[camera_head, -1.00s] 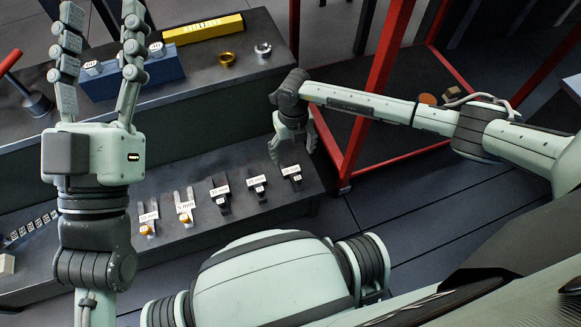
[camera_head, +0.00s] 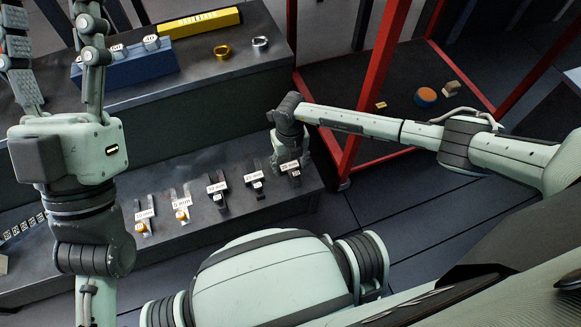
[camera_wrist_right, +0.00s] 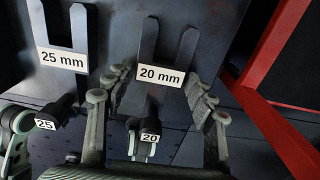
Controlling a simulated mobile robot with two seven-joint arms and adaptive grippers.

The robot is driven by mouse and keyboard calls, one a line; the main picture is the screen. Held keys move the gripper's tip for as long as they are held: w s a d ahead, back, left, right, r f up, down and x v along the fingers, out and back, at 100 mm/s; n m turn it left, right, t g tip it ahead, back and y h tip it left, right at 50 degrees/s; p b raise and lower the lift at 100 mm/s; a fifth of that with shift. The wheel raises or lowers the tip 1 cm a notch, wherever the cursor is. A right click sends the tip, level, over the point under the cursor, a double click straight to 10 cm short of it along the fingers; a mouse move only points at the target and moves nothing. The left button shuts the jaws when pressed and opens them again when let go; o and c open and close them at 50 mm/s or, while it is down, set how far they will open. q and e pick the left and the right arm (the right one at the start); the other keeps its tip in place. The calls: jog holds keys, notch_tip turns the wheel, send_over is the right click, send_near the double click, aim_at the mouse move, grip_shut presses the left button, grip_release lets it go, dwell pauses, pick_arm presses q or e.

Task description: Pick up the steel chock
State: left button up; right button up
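Several forked plates with size labels lie in a row on the low dark shelf. The dark 20 mm forked plate (camera_wrist_right: 158,74), apparently the steel chock, points its two prongs up in the right wrist view, with a knob marked 20 (camera_wrist_right: 150,137) at its near end. It is the rightmost plate in the head view (camera_head: 292,168). My right gripper (camera_wrist_right: 168,80) is open, with one finger on each side of this plate; contact cannot be made out. It partly covers the plate's far end in the head view (camera_head: 287,158). My left gripper (camera_head: 50,25) is open and empty, its fingertips near the top edge.
The 25 mm plate (camera_wrist_right: 65,58) lies close on the left. A red frame (camera_head: 350,150) stands just right of the shelf. A higher bench (camera_head: 205,72) behind holds a blue block (camera_head: 140,68), a yellow bar (camera_head: 200,24), a gold ring (camera_head: 222,51) and a silver ring (camera_head: 260,43).

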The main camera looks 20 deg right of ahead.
grip_shut()
jog(key=shift+r, duration=0.1)
